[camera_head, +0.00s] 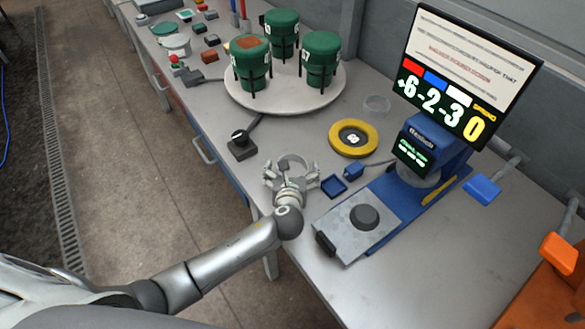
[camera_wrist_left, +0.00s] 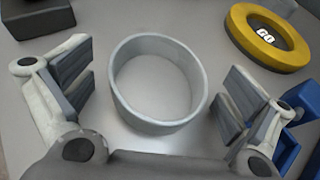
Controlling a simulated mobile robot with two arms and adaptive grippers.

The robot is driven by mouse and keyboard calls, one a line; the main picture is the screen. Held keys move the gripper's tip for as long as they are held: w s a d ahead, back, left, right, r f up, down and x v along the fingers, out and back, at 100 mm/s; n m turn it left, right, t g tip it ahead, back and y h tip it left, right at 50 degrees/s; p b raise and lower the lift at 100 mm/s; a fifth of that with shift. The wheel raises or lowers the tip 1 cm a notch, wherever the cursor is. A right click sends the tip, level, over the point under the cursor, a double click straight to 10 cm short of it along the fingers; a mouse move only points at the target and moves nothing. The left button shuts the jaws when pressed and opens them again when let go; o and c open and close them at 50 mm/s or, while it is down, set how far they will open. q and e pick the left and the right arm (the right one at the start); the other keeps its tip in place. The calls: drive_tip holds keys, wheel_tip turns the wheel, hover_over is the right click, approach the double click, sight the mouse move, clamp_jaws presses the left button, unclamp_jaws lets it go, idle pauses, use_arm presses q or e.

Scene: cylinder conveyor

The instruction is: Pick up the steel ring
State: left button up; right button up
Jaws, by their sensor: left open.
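The steel ring (camera_wrist_left: 122,98) is a plain grey open band standing on the grey table. In the left wrist view it lies between the spread fingers of my left gripper (camera_wrist_left: 158,92), with a gap on both sides. In the head view the ring (camera_head: 292,158) shows just beyond my left gripper (camera_head: 291,179), partly behind it. The left gripper is open and holds nothing. My right gripper is not in either view.
A black box with a knob (camera_head: 242,145) stands to the left. A white turntable (camera_head: 317,98) carries green canisters. A scale plate (camera_head: 342,222) and display (camera_head: 466,75) stand right.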

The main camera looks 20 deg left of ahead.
use_arm(q)
drive_tip(key=shift+w, duration=0.15)
drive_tip(key=c, duration=1.1)
drive_tip(key=shift+o, duration=0.2)
drive_tip(key=shift+r, duration=0.15)
